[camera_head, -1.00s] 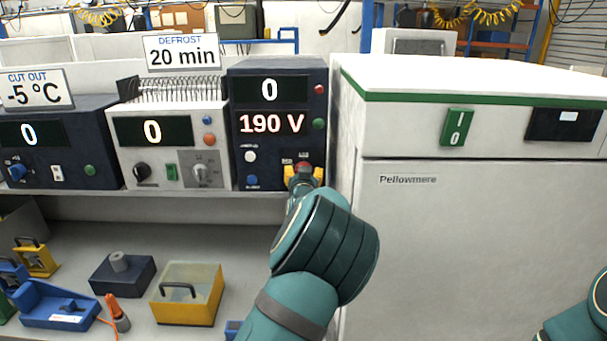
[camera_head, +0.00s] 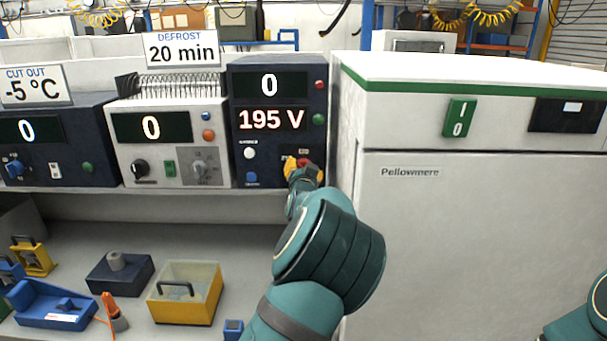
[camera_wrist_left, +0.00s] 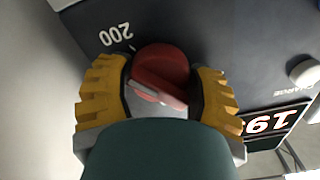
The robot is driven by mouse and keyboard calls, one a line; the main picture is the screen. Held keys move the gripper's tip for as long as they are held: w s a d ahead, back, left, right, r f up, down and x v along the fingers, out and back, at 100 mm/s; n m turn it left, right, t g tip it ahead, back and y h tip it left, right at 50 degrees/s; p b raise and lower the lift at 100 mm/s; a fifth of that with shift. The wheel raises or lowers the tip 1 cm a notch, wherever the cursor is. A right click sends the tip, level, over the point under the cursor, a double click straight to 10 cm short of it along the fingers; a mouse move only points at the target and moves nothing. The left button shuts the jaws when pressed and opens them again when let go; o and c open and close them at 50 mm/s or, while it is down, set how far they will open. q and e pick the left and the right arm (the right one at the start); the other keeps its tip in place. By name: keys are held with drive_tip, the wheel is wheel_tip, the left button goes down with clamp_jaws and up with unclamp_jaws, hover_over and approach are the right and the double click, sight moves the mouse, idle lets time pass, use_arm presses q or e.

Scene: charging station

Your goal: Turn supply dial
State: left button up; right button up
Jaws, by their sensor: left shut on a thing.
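The supply unit (camera_head: 239,150) is a dark blue box on the shelf, with an upper display reading 0 and a lower display (camera_head: 271,119) reading 195 V in red. Its red dial (camera_head: 303,163) is at the lower right of the panel, mostly hidden by my gripper. In the left wrist view the red dial (camera_wrist_left: 162,72) has a pale pointer mark, and a "200" label (camera_wrist_left: 115,34) is printed beside it. My left gripper (camera_head: 303,172) is shut on the dial, its yellow fingers on both sides. The right gripper is out of view; only a bit of that arm shows.
A white cabinet (camera_head: 470,240) with a green switch (camera_head: 458,117) stands close to the right of the unit. A white-fronted unit (camera_head: 190,120) stands to the left. Below are a yellow box (camera_head: 184,312) and a blue tray (camera_head: 50,318) on the lower surface.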

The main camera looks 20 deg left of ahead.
use_arm(q)
drive_tip(key=shift+m, duration=0.7)
drive_tip(key=o, duration=1.2)
drive_tip(key=shift+s, duration=0.1)
drive_tip(key=v, duration=1.2)
